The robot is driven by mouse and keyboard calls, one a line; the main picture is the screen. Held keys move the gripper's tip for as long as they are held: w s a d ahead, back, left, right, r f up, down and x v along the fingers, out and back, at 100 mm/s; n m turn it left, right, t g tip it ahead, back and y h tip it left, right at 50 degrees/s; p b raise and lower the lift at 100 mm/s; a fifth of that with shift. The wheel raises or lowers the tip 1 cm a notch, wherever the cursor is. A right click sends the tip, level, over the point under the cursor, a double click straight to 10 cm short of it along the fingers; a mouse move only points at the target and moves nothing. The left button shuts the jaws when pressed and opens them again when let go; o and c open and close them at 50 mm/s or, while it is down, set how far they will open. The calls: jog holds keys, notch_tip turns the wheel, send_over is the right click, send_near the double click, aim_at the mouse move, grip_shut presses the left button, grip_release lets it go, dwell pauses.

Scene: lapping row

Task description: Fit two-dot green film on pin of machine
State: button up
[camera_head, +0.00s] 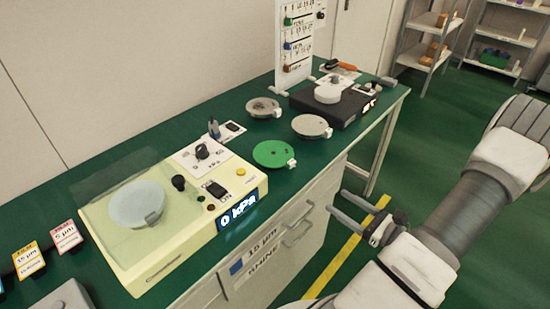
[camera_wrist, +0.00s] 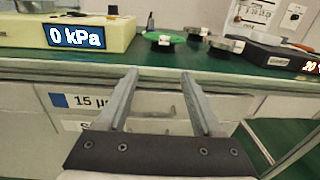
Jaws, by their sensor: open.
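A green disc film (camera_head: 275,153) with a small pale tab lies flat on the green bench top, right of the cream machine. Its dots are too small to count. It shows edge-on in the wrist view (camera_wrist: 165,38). The cream machine (camera_head: 175,250) reads 0 kPa and carries a pale round plate (camera_head: 137,204) under a raised clear cover; I cannot make out a pin clearly. My gripper (camera_head: 338,200) is open and empty in front of the bench's front edge, to the right of and lower than the green disc. In the wrist view its fingers (camera_wrist: 160,75) point toward the bench.
Two grey discs (camera_head: 263,107) (camera_head: 311,126) lie behind the green one. A black machine (camera_head: 350,104) with a white round top stands farther back. Labelled cards (camera_head: 66,236) stand at the left. Drawers (camera_head: 300,226) are below the bench edge. The floor at right is open.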

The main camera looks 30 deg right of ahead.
jog(key=b, duration=0.2)
send_near(295, 178)
jog(key=w+a+r, duration=0.1)
jog(key=w+r, duration=0.2)
jog(key=w, duration=0.1)
jog(key=shift+m+h, duration=0.3)
jog(key=shift+r+b+x, duration=0.15)
jog(key=shift+x, duration=0.85)
jog(key=shift+r+b+x, duration=0.15)
jog(key=shift+b+x, duration=0.05)
jog(key=shift+x, duration=0.8)
jog(key=shift+r+b+x, duration=0.15)
jog(key=shift+r+x, duration=0.05)
jog(key=shift+x, duration=0.75)
jog(key=shift+a, duration=0.15)
grip_shut()
